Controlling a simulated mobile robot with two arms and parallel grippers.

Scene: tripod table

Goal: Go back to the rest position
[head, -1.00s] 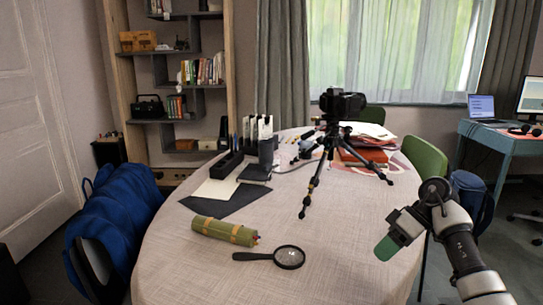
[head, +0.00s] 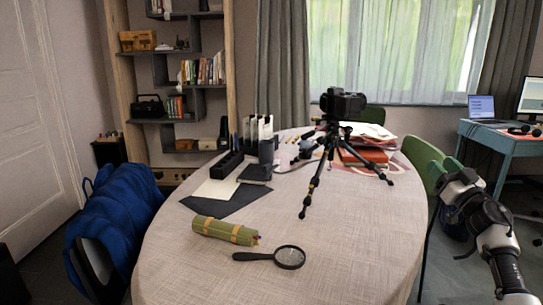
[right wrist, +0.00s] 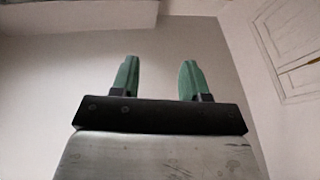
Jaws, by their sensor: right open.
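My right gripper (right wrist: 159,72) shows in the right wrist view with its two green fingers apart and nothing between them. My left gripper is not in view.
A magnifying glass (head: 290,257) and a green roll (head: 224,230) lie on the table's front. A camera on a tripod (head: 343,103) stands farther back. A green chair (head: 424,160) and blue desk (head: 495,142) are at right. A blue-draped chair (head: 115,225) is at left.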

